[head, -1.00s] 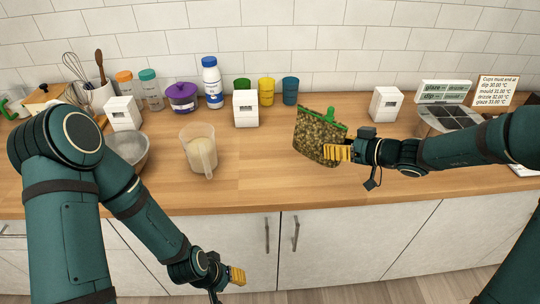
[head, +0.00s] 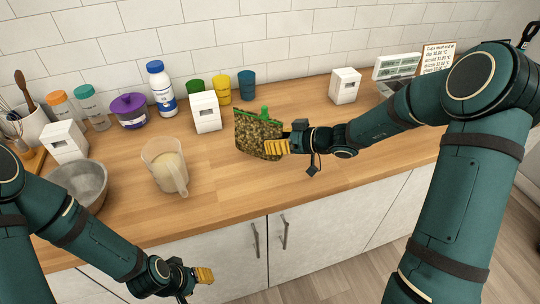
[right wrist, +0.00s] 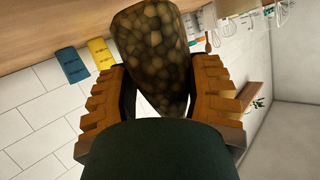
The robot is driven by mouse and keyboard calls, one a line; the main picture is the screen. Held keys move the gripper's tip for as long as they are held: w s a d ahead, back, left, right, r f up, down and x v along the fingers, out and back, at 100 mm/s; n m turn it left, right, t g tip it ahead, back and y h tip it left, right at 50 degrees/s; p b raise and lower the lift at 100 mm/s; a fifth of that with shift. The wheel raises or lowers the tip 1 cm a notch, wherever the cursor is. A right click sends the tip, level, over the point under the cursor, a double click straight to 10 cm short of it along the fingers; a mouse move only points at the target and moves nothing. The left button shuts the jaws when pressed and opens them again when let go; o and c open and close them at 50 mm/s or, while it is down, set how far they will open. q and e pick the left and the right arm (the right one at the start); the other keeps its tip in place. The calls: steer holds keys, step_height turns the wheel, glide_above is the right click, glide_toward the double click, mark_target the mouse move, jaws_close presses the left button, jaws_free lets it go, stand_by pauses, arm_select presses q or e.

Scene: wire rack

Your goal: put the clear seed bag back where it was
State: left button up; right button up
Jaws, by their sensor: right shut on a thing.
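The clear seed bag (head: 258,136) is full of mottled brown-green seeds and has a green top edge with a green clip. In the head view it is upright over the middle of the counter, in front of the blue cup; I cannot tell whether its bottom touches the wood. My right gripper (head: 277,147) is shut on its lower right side. In the right wrist view the bag (right wrist: 152,55) sits between the yellow fingers (right wrist: 155,90). My left gripper (head: 204,275) hangs in front of the cabinets, away from the bag; its opening is unclear.
A measuring jug (head: 163,170) and a metal bowl (head: 77,187) stand left on the counter (head: 225,185). Behind the bag are a white box (head: 206,112), a yellow cup (head: 221,89) and a blue cup (head: 247,85). Another white box (head: 345,86) stands right. Wood beside the bag is clear.

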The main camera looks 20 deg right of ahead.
mark_target(282, 154)
steer(key=shift+f, duration=2.6)
steer(key=shift+f+b, duration=0.15)
steer(key=shift+b, duration=0.2)
steer(key=o, duration=1.2)
steer(key=shift+o, duration=0.2)
steer(key=shift+d+r+p, duration=0.1)
steer(key=shift+r+p, duration=0.15)
steer(key=shift+p, duration=0.1)
steer(key=v, duration=1.1)
steer(key=shift+s+d, duration=0.2)
steer(key=shift+s, duration=0.1)
